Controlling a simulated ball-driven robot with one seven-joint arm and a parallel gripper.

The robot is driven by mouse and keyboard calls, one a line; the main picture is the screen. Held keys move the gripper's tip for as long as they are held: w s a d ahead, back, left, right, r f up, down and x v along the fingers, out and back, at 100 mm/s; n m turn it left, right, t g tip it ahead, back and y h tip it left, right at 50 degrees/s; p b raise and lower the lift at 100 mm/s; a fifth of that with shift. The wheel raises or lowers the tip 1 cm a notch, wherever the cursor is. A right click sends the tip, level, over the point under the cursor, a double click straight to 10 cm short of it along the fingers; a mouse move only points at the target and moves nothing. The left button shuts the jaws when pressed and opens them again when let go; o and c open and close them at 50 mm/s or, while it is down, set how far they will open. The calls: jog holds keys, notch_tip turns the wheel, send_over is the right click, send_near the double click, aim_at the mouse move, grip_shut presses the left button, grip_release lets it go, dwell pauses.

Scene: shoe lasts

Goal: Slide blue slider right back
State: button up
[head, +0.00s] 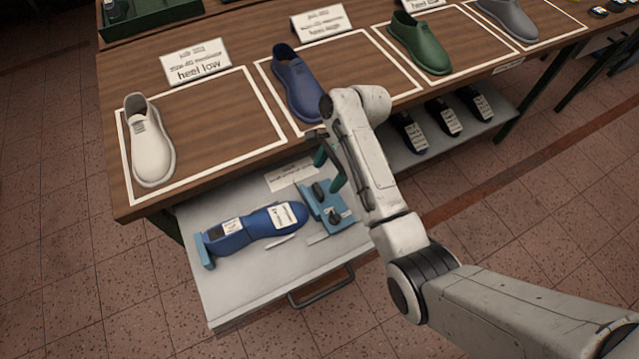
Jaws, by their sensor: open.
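The blue slider (317,211) is a light-blue block with black knobs, on the right part of the open grey drawer (238,293). A dark-blue shoe last (240,231) with white labels lies in the drawer, its right end close to the slider; I cannot tell if they touch. A light-blue stop (203,251) stands at its left end. My gripper (329,169) has green fingers, open, and is just above and behind the slider near the table's front edge. The arm partly covers the fingers, and nothing shows between them.
The wooden table (226,142) overhangs behind the drawer and carries a white shoe (148,142), a blue shoe (297,82) and others in white frames. A dark handle (322,288) sticks out in front. Black lasts (443,117) lie on a shelf at right.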

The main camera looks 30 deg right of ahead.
aim_at(320, 189)
jog(key=shift+x, duration=3.15)
jog(key=shift+s, duration=0.1)
